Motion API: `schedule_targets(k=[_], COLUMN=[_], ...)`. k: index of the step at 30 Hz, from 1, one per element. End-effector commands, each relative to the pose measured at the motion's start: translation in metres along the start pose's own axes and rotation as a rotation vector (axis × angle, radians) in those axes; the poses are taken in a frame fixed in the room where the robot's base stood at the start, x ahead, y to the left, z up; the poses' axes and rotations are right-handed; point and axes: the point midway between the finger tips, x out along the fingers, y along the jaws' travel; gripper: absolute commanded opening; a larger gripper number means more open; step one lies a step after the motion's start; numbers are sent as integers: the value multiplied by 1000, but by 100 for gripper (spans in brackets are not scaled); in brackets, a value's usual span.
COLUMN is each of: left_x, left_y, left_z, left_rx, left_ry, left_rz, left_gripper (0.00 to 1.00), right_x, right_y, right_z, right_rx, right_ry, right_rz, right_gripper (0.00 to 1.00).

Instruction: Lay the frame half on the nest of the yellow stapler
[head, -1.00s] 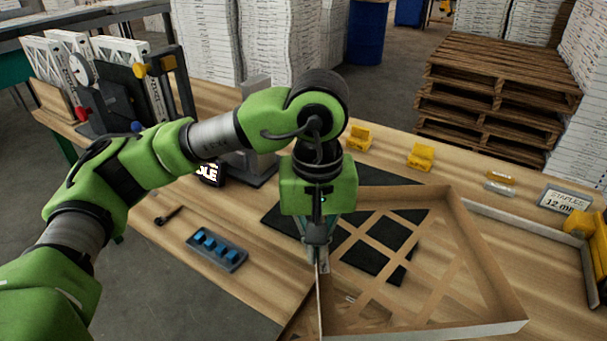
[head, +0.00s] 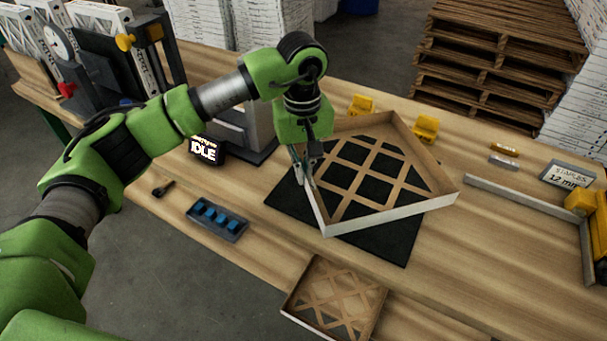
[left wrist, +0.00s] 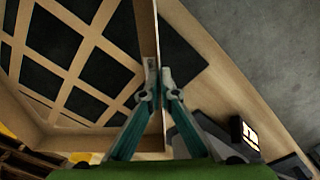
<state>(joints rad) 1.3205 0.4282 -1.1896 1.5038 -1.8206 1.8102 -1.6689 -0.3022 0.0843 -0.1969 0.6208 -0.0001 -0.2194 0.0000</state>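The frame half (head: 388,221) is a shallow cardboard tray-like frame with a lattice floor and a pale outer wall. My left gripper (head: 308,172) is shut on its left wall, and the frame half is over a black mat (head: 395,250). In the left wrist view, the two fingers (left wrist: 158,88) pinch the wall's edge, with the lattice (left wrist: 85,65) to the left. The yellow stapler (head: 590,212) is partly cut off at the right edge. A metal L-shaped rail (head: 520,198) lies beside it, with bare wood inside its corner. My right gripper is not in view.
A second lattice frame (head: 335,300) lies lower, at the bench's front. A display reading IDLE (head: 205,150), a blue-button box (head: 217,220) and a grey machine stand left. Small yellow blocks (head: 425,128) and a staples box (head: 568,173) are at the back and right.

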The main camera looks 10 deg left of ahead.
Motion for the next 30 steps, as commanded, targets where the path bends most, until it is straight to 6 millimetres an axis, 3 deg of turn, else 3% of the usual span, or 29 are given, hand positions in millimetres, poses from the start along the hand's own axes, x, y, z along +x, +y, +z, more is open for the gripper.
schedule_targets(k=[9,15,27,30], left_x=[26,50,58,56], left_y=[3,3,3,3], left_z=[-20,-19,-19,-19], left_rx=[-1,1,1,1], left_ry=[-3,-1,1,1], left_rz=[-2,-1,0,0], left_gripper=[0,0,0,21], right_x=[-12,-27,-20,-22], right_y=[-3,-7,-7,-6], right_z=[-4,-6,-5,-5], right_rx=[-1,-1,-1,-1], right_ry=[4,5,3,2], right_rz=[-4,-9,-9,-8], right_gripper=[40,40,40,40])
